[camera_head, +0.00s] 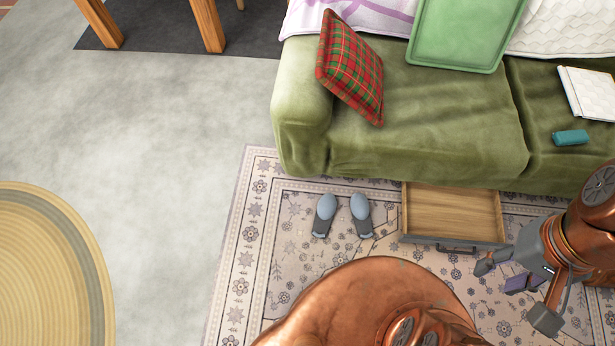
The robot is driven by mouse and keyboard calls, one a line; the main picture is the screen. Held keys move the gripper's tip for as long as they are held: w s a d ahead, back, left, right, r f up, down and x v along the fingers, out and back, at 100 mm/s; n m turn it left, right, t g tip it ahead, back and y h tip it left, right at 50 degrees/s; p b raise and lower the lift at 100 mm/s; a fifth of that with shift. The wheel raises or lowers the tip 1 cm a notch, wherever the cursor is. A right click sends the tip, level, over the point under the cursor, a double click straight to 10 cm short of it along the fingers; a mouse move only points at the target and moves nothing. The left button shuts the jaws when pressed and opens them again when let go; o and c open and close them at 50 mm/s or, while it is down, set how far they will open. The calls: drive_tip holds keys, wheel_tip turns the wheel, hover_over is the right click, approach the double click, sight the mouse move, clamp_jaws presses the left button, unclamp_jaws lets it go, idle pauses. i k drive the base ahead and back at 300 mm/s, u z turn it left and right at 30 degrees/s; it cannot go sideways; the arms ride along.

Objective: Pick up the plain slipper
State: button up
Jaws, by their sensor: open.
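A pair of plain grey-blue slippers lies on the patterned rug in front of the green sofa, the left slipper (325,215) and the right slipper (361,214) side by side with a small gap. My gripper (515,293) is at the lower right, over the rug and just right of the open drawer's front. Its fingers are spread apart, well to the right of the slippers. A small dark purple patch shows between the fingers; I cannot tell whether it is a separate object or part of the gripper.
An open wooden drawer (453,212) juts out below the sofa (430,150), between slippers and gripper. The sofa holds a plaid cushion (350,70), a green tray (465,30), a teal item (570,137) and a white book (590,92). Grey floor at left is clear, beside a round yellow rug (45,270).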

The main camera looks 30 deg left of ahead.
sight(325, 208)
drive_tip(key=u, duration=1.2)
drive_tip(key=k, duration=0.15)
drive_tip(key=u, duration=2.65)
drive_tip(key=i, duration=2)
drive_tip(key=z, duration=3.4)
